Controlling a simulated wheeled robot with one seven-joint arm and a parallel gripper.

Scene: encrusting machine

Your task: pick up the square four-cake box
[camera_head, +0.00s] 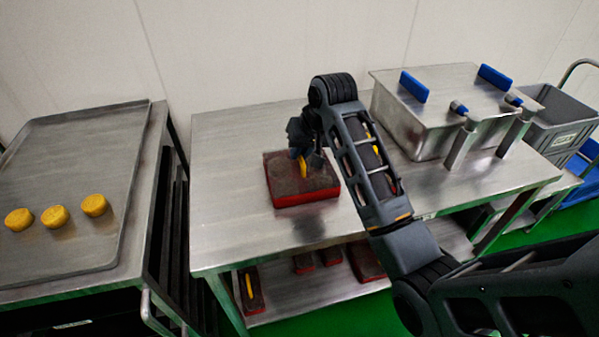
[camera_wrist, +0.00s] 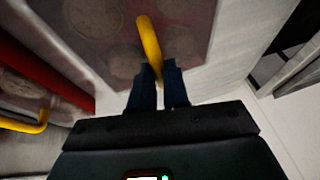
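The square four-cake box (camera_head: 318,193) is red-sided with a dark, see-through top and an upright yellow handle. In the head view it is at the middle of the steel table. In the wrist view its top (camera_wrist: 110,30) fills the upper part, with round cakes faintly visible through it. My gripper (camera_head: 304,156) is directly above the box. In the wrist view its two dark fingers (camera_wrist: 158,78) are close together on either side of the yellow handle, shut on it. The fingers hide part of the handle. I cannot tell whether the box is clear of the tabletop.
A steel lidded container (camera_head: 425,125) with blue handles stands right of the box on the steel table (camera_head: 232,225). A tray (camera_head: 85,150) with three yellow cakes is at left. Several red boxes (camera_head: 252,288) lie on the lower shelf. A grey bin (camera_head: 555,120) is far right.

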